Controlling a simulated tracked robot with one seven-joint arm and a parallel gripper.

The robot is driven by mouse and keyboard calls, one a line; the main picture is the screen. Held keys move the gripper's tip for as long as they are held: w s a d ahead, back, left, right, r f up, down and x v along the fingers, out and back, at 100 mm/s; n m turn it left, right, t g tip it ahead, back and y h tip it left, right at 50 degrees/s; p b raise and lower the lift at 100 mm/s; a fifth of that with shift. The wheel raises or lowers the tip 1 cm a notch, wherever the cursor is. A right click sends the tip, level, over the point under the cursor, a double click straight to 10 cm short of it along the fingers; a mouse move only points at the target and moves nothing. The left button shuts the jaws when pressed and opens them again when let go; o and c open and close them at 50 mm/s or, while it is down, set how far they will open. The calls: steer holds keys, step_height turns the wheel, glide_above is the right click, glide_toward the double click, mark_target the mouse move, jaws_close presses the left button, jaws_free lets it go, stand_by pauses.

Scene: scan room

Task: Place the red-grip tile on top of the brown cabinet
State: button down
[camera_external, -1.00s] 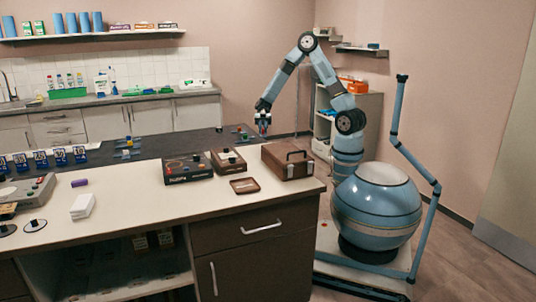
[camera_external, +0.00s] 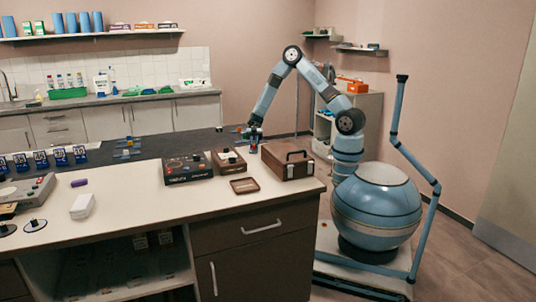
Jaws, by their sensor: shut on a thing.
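My gripper (camera_external: 253,138) points down over the far right part of the counter, behind the brown cabinet and a little to its left. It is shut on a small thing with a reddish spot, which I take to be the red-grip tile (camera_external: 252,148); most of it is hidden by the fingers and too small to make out. The brown cabinet (camera_external: 290,170) is a small brown box with a dark handle at the counter's right end. Its flat top (camera_external: 284,152) looks bare.
Left of the cabinet are a dark box with knobs (camera_external: 187,170), a smaller brown box (camera_external: 229,161) and a flat brown tray (camera_external: 244,186). Blue-based pieces (camera_external: 127,147) lie on the dark strip. My base stands right of the counter.

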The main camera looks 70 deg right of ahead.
steer(key=shift+f, duration=0.5)
steer(key=c, duration=1)
jaws_free()
steer(key=shift+s+f, duration=0.15)
steer(key=shift+s, duration=0.05)
steer(key=shift+c, duration=0.2)
